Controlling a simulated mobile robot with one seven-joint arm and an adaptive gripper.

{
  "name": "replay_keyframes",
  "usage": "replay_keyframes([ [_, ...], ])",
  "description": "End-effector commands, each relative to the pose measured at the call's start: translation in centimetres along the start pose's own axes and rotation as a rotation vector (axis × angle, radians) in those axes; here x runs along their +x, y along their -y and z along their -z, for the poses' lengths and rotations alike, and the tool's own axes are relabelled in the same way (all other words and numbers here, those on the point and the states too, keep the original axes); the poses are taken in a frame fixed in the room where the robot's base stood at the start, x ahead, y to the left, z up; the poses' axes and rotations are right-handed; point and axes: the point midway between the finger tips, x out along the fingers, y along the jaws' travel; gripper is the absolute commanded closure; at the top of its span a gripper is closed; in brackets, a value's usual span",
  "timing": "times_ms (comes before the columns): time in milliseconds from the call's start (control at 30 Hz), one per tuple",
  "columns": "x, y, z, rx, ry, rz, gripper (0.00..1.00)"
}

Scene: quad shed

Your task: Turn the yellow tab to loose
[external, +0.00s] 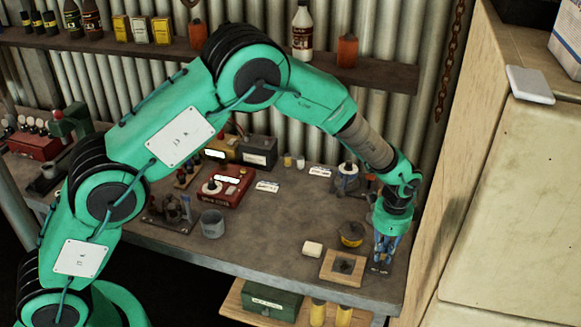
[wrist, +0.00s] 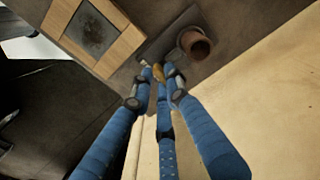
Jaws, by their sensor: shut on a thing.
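My gripper (external: 381,264) points down at the front right corner of the workbench. In the wrist view its blue fingers (wrist: 160,72) are closed together around a small yellow-orange tab (wrist: 158,74), mostly hidden between the fingertips. The tab is at the edge of a dark flat plate (wrist: 165,38) on the bench. In the external view the fingers hide the tab. Any loose marking is not readable.
A wood-framed square (wrist: 121,48) lies beside the plate; it also shows in the external view (external: 328,272). A brown round cup (wrist: 197,44) stands by the plate. A yellow-and-dark tin (external: 351,235) is behind. A pale cabinet (external: 500,200) stands close on the right.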

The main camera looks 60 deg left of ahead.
Motion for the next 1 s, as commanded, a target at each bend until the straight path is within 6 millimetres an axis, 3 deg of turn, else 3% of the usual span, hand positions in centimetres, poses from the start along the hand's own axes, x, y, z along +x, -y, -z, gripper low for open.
replay_keyframes([
  [467,0.05,0.0,0.03,-0.091,0.0,0.0,1.0],
  [1000,0.0,0.09,0.28,-0.526,-0.001,0.001,1.0],
])
